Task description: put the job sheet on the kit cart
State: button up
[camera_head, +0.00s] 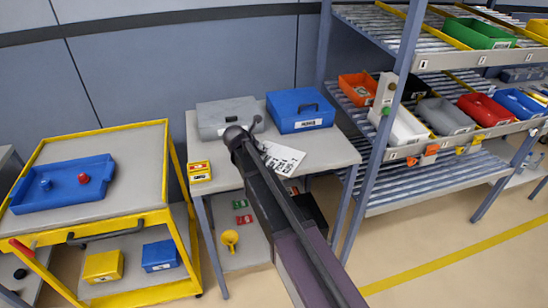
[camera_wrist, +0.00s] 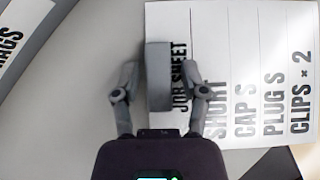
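The job sheet (camera_head: 287,160) is a white printed page lying on the grey table (camera_head: 335,150), partly hidden by my arm. The wrist view shows its large print and its heading, JOB SHEET (camera_wrist: 235,50). A grey block (camera_wrist: 160,75) stands at the sheet's edge, covering part of it. My gripper (camera_wrist: 163,75) has its fingers spread on either side of this block, with visible gaps; their height relative to it is unclear. In the head view, my gripper (camera_head: 246,138) is over the table. The kit cart (camera_head: 118,143), yellow with a grey top, stands at the left.
A blue tray (camera_head: 48,198) with a red and a blue part sits on the cart top; bare surface lies behind it. Grey (camera_head: 222,112) and blue (camera_head: 300,118) cases stand at the table's back. A yellow box (camera_head: 199,171) is at its left edge. A bin rack (camera_head: 390,155) is right.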

jog(key=shift+s, duration=0.1)
grip_shut()
jog(key=shift+r, duration=0.15)
notch_tip(320, 180, up, 3)
jog(key=p, duration=0.3)
jog(key=shift+r+p, duration=0.15)
jog(key=shift+p, duration=0.15)
jog(key=s+d+r+p, duration=0.1)
jog(key=s+d, duration=0.3)
jog(key=s, duration=1.1)
jog(key=shift+s+r, duration=0.15)
jog(key=shift+r, duration=0.05)
